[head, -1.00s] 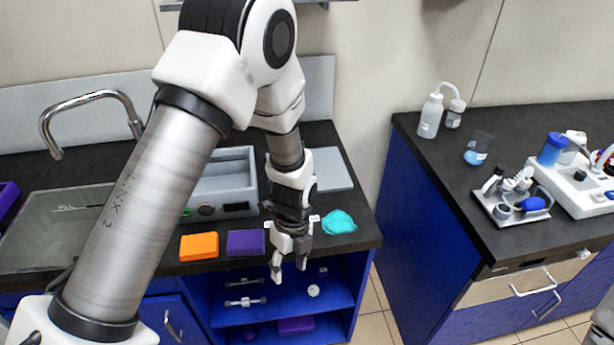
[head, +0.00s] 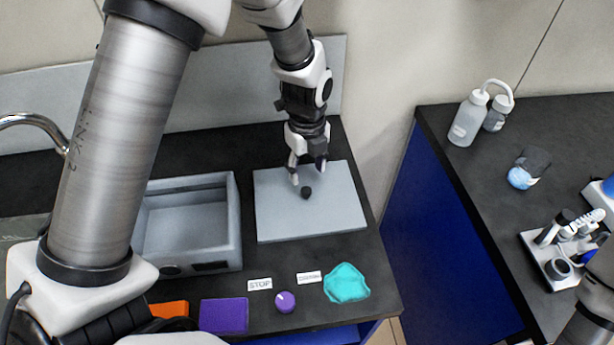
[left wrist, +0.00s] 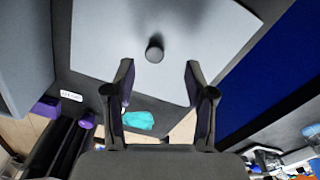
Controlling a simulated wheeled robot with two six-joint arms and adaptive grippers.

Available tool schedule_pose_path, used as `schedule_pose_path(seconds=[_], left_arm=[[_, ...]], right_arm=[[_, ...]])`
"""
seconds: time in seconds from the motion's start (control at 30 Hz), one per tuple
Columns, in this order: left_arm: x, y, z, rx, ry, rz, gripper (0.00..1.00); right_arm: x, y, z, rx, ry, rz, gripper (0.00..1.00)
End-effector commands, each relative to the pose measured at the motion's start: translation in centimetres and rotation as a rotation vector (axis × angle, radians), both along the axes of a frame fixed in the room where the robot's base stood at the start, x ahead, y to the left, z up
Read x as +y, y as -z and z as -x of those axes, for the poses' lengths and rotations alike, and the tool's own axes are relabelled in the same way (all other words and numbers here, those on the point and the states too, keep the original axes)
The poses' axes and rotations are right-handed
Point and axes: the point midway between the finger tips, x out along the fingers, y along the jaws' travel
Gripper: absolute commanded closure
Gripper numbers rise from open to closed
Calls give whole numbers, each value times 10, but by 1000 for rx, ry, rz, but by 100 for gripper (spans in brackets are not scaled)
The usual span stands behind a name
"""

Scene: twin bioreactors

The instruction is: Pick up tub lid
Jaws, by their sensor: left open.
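The tub lid (head: 330,212) is a flat light-grey panel with a small black knob (head: 306,192) near its middle. It lies flat on the dark counter, just right of the open grey tub (head: 192,225). My left gripper (head: 307,177) is open and empty above the lid, close to the knob. In the left wrist view the lid (left wrist: 205,30) fills the upper middle, and the knob (left wrist: 154,52) stands ahead of my open left gripper (left wrist: 158,75), roughly between the finger lines. My right gripper is not in view.
A cyan cloth (head: 346,283), a purple knob (head: 285,301), a purple block (head: 224,315) and an orange block (head: 168,309) lie along the counter's front. STOP (head: 260,284) and another label sit nearby. A second counter (head: 440,150) with bottles stands right, across a gap.

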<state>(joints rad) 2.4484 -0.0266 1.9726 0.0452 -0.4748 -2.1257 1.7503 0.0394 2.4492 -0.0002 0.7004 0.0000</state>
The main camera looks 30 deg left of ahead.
Motion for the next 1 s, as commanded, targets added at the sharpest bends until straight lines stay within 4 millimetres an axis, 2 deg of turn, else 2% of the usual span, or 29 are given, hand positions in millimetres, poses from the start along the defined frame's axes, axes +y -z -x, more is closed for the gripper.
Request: schedule_pose_path(seconds=[0.4, 0.63, 0.67, 0.7, 0.8, 1.0], left_arm=[[3, 64, 0, 4, 1, 0, 45], [3, 68, 0, 1, 0, -1, 45], [3, 68, 0, 1, 0, -1, 52], [3, 68, 0, 1, 0, -1, 66], [3, 68, 0, 1, 0, -1, 100], [3, 69, 0, 1, 0, -1, 100]], right_arm=[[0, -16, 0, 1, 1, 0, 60], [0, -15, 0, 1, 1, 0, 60], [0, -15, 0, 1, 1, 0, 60], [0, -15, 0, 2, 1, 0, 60], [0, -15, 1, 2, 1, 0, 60], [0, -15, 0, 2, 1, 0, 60]])
